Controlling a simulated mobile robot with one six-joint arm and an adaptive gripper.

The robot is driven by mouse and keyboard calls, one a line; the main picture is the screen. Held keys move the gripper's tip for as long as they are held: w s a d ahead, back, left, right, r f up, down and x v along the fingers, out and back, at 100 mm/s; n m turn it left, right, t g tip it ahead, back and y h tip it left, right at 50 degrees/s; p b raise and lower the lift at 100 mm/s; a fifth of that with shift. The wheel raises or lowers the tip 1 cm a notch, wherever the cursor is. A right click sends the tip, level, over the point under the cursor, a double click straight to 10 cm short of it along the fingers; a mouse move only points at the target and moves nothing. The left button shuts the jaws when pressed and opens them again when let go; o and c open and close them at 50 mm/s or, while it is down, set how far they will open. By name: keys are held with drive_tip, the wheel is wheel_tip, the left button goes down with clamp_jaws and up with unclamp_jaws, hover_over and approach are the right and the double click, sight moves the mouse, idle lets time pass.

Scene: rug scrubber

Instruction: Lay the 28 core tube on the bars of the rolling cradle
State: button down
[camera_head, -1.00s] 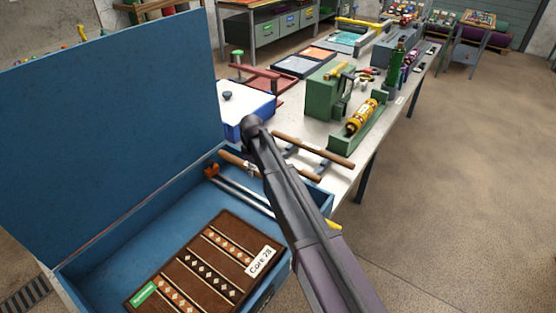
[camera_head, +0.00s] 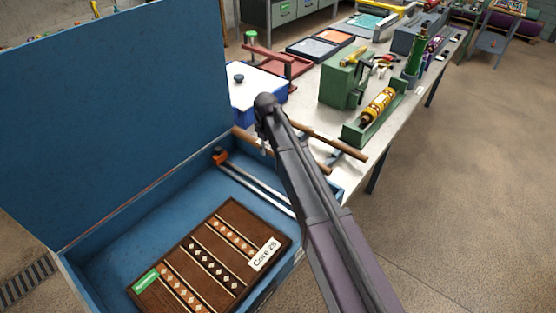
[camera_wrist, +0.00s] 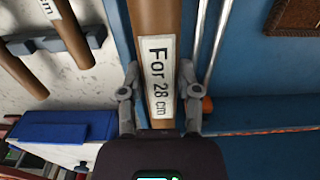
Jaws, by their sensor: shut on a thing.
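My gripper (camera_wrist: 160,78) is shut around a brown core tube (camera_wrist: 155,22) labelled "For 28 cm" in the wrist view. One end of this tube also shows left of my arm in the head view (camera_head: 243,137), above the far wall of the open blue case. Inside the case, two parallel silver bars with an orange end block (camera_head: 220,156), seemingly the rolling cradle, run along that wall. In the wrist view the bars (camera_wrist: 217,45) lie to the right of the tube, apart from it. My arm hides their near end.
A patterned brown rug (camera_head: 205,255) tagged "Core 28" lies in the case (camera_head: 140,222). Its lid stands raised at left. A rack (camera_wrist: 58,38) of other tubes, a blue-sided white box (camera_head: 262,85) and a green machine (camera_head: 342,85) stand on the bench beyond.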

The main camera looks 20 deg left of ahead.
drive_tip(key=s+d+r+p, duration=0.6)
drive_tip(key=s+d, duration=0.1)
drive_tip(key=s, duration=0.4)
drive_tip(key=shift+s+d+r, duration=0.15)
wheel_tip(320, 180, down, 17)
drive_tip(key=b, duration=1.6)
drive_tip(key=shift+r, duration=0.1)
idle(0.4)
idle(0.3)
drive_tip(key=shift+c, duration=1.2)
unclamp_jaws()
